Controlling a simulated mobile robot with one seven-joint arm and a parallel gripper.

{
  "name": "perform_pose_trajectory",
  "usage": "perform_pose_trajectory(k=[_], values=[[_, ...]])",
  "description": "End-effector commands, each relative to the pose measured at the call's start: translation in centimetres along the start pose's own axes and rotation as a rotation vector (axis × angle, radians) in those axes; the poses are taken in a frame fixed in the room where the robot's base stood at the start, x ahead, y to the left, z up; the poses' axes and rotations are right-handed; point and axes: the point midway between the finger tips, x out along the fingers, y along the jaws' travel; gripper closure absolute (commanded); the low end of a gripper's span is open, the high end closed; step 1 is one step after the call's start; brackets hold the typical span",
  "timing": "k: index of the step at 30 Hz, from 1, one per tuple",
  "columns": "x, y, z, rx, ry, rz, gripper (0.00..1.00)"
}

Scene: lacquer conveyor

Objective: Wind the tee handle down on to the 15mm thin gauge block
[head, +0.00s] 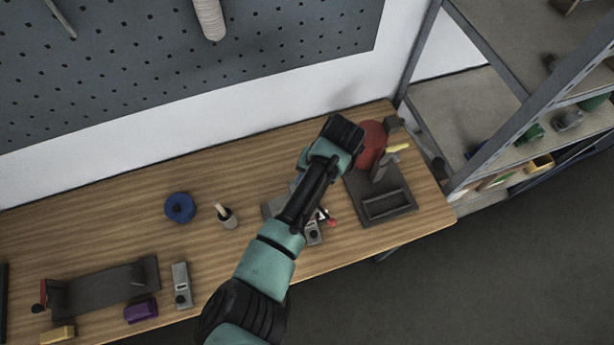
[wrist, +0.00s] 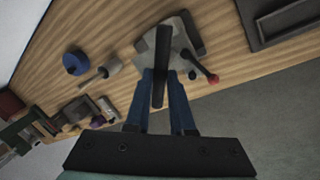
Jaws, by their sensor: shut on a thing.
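In the wrist view, the blue fingers of my gripper (wrist: 161,74) are closed on a dark upright bar, which looks like the tee handle (wrist: 163,45). The bar stands between the fingertips, over a grey fixture (wrist: 185,38). A short lever with a red knob (wrist: 213,79) sticks out at the fixture's right. In the head view my arm covers the gripper and most of the fixture; a grey part of it (head: 273,207) and the red knob (head: 332,223) show beside the arm. I cannot make out the 15mm thin gauge block or any gap under the handle.
A dark tray-like base (head: 388,205) with a red round part (head: 372,143) stands to the right. A blue ring (head: 180,208), a wooden-handled tool (head: 226,216) and a grey block (head: 181,285) lie left. A shelf rack (head: 480,135) stands beyond the bench's right end.

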Motion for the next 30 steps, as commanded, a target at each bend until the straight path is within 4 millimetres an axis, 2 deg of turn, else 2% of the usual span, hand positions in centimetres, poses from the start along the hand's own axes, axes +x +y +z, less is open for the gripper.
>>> perform_pose_trajectory(k=[18,30], values=[[0.19,0.60,-0.19,0.473,-0.126,0.010,1.00],[0.15,0.57,-0.29,0.716,-0.191,0.006,1.00]])
